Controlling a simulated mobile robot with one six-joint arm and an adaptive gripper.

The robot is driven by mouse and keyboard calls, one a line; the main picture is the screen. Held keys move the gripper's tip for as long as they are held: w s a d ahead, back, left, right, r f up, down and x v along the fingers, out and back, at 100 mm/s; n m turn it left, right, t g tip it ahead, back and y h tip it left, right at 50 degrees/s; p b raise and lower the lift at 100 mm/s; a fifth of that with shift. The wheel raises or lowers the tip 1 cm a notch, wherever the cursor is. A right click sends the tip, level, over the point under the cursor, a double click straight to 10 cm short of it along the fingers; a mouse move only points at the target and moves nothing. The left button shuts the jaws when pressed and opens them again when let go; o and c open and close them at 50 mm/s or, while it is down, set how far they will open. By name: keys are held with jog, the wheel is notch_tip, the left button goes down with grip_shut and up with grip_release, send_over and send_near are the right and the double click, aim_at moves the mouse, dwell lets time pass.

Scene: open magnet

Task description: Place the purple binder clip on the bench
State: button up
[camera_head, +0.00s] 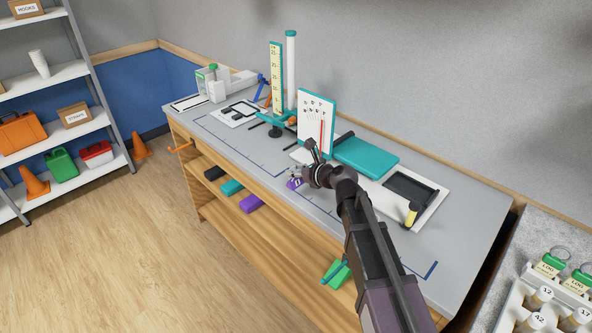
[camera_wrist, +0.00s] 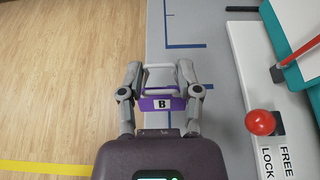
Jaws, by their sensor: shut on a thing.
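In the wrist view the bench edge runs below the clip, with wooden floor to the left. I cannot tell whether the clip touches the bench.
A red ball knob (camera_wrist: 260,122) stands beside a FREE/LOCK label on the right. A teal pad (camera_head: 366,157), a white chart board (camera_head: 317,118) and a tray with a dark inset (camera_head: 410,190) occupy the bench. Blue lines mark clear grey surface. Colored items sit on the shelf below.

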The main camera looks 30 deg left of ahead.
aim_at(295, 168)
jog(key=shift+w+a+f, duration=0.1)
jog(key=shift+w+a, duration=0.25)
jog(key=shift+w, duration=0.3)
jog(key=shift+w+a+f, duration=0.1)
jog(key=shift+w+a, duration=0.3)
jog(key=shift+w, duration=0.2)
jog(key=shift+w+a, duration=0.35)
jog(key=shift+w, duration=0.3)
jog(key=shift+w, duration=0.1)
jog(key=shift+w+a, duration=0.2)
jog(key=shift+w+a+f+b, duration=0.15)
jog(key=shift+w+f+b, duration=0.15)
jog(key=shift+f+b, duration=1.55)
jog(key=shift+b, duration=0.15)
jog(key=shift+f, duration=0.2)
jog(key=o, duration=1)
jog(key=shift+o, duration=0.2)
jog(key=shift+r, duration=0.2)
